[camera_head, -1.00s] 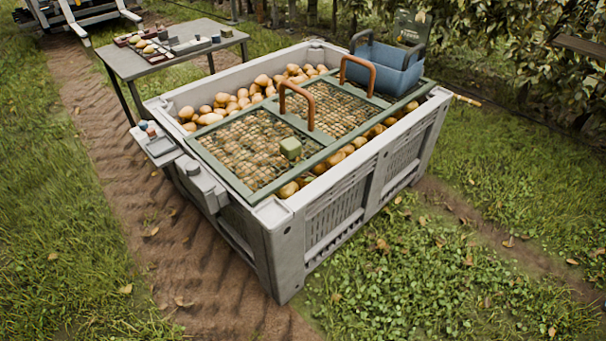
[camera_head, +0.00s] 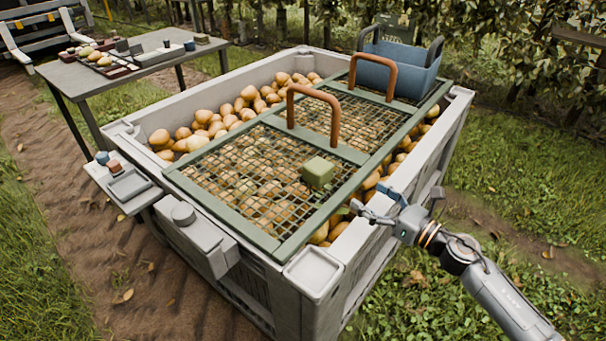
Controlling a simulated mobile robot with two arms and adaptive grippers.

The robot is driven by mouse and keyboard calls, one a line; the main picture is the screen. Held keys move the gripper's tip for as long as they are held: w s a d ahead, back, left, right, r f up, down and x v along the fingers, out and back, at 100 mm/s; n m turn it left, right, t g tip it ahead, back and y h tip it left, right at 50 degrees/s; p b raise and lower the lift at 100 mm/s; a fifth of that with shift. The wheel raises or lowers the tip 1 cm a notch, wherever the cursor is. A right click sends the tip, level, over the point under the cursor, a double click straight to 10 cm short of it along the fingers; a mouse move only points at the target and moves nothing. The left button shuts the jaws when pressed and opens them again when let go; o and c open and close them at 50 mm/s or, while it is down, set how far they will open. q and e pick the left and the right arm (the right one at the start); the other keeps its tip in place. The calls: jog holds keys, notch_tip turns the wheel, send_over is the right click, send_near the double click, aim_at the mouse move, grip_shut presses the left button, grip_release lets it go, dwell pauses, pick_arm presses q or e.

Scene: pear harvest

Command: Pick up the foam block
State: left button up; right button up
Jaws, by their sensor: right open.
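The foam block (camera_head: 318,173) is a small green cube. It rests on the wire mesh of the green-framed grate (camera_head: 274,247) that lies across the large grey bin (camera_head: 318,305). My right gripper (camera_head: 366,203) reaches in from the right over the bin's near right wall. It is open and empty, to the right of the block and a little nearer, apart from it. My left gripper is not in view.
Two brown arched handles (camera_head: 334,118) rise from the grate behind the block. A blue caddy (camera_head: 398,75) stands at the grate's far end. Pears (camera_head: 207,127) fill the bin. A small tray (camera_head: 130,186) hangs at the left corner. A grey table (camera_head: 98,87) stands behind left.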

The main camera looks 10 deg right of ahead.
aim_at(328, 172)
jog(key=shift+w+a+r+n+g+y, duration=0.15)
jog(key=shift+w+a+n+y, duration=0.05)
jog(key=shift+w+a+n, duration=0.25)
jog(key=shift+w+a+r+n+g+y, duration=0.2)
jog(key=shift+w+a+n, duration=0.1)
jog(key=shift+n, duration=0.25)
jog(key=x, duration=0.7)
jog(key=shift+w, duration=0.15)
jog(key=shift+x, duration=2.6)
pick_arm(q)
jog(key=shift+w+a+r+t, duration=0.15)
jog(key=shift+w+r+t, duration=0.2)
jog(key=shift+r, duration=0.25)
pick_arm(e)
jog(key=shift+d+f, duration=0.1)
jog(key=shift+f, duration=0.05)
jog(key=c, duration=1.1)
